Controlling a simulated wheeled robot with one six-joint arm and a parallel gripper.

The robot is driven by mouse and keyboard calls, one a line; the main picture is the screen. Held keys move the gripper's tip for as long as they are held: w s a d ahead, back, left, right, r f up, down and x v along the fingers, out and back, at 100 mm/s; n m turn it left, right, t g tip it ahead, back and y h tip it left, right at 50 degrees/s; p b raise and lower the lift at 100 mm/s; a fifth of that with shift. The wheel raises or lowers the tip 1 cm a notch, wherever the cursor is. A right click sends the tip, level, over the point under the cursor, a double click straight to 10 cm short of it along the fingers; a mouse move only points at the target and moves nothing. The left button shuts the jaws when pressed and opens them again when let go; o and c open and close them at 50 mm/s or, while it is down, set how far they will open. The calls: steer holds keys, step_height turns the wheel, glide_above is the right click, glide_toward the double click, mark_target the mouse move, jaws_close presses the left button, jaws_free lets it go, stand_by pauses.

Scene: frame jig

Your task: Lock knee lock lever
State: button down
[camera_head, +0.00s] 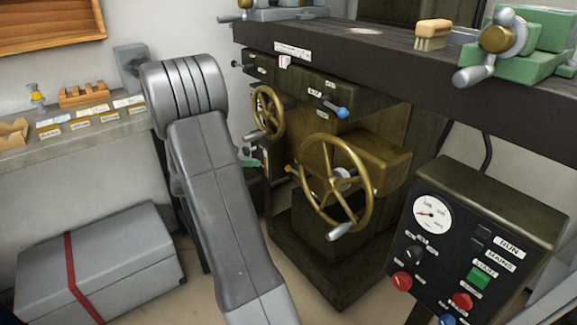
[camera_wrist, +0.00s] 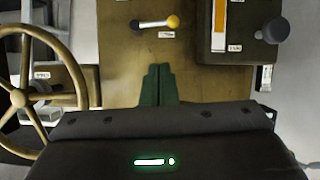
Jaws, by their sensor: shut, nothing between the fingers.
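My gripper (camera_wrist: 157,68) shows in the wrist view as two dark green fingers pressed together, pointing at a brass-coloured machine face. It is shut and empty. Ahead of it is a short lever (camera_wrist: 155,23) with a dark pivot at left and a yellow knob at right, lying nearly level. The fingertips are below the lever and apart from it. A small label under it is too small to read, so I cannot confirm it is the knee lock lever.
A large brass handwheel (camera_head: 337,184) and a smaller one (camera_head: 267,112) stick out from the machine. A blue-knobbed lever (camera_head: 341,112) is under the table (camera_head: 400,65). A control box (camera_head: 470,225) stands at right. A dark round knob (camera_wrist: 275,31) is right of the lever.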

mark_target(288, 166)
steer(key=b+x, duration=0.1)
steer(key=x, duration=1.4)
steer(key=shift+f+b, duration=0.15)
steer(key=shift+b, duration=0.25)
steer(key=shift+w+f, duration=0.1)
steer(key=shift+w, duration=0.1)
steer(key=shift+n+b, duration=0.3)
steer(key=shift+b, duration=0.15)
